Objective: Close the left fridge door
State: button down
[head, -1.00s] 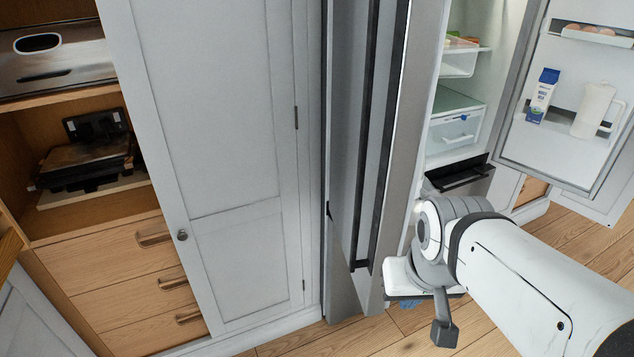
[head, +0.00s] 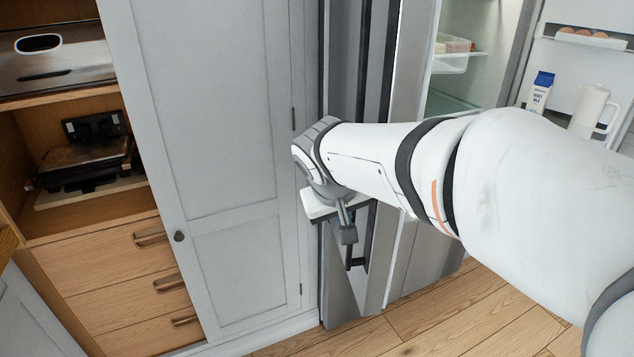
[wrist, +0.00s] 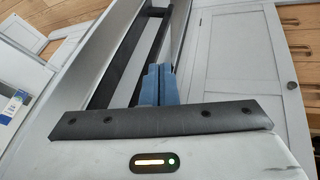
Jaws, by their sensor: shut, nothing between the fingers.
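The left fridge door (head: 381,262) is a tall grey panel with long dark vertical strips, beside the grey cabinet in the head view. It stands out from the fridge body, and part of the lit interior (head: 470,75) shows to its right; my arm hides its middle.
The right fridge door (head: 570,70) is open, with a milk carton (head: 541,91) and a white jug (head: 590,108) on its shelf. A tall grey cabinet (head: 215,150) stands left. Wooden floor (head: 440,315) is free in front.

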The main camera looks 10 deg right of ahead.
jog(key=w+a+r+m+h+p, duration=0.1)
jog(key=w+a+m+h+p, duration=0.15)
jog(key=w+a, duration=0.35)
jog(key=w+d+f+p, duration=0.3)
jog(key=w+d+f, duration=0.2)
jog(key=d+f, duration=0.3)
jog(key=shift+w+d, duration=0.4)
jog(key=shift+d, duration=0.45)
jog(key=shift+n, duration=0.25)
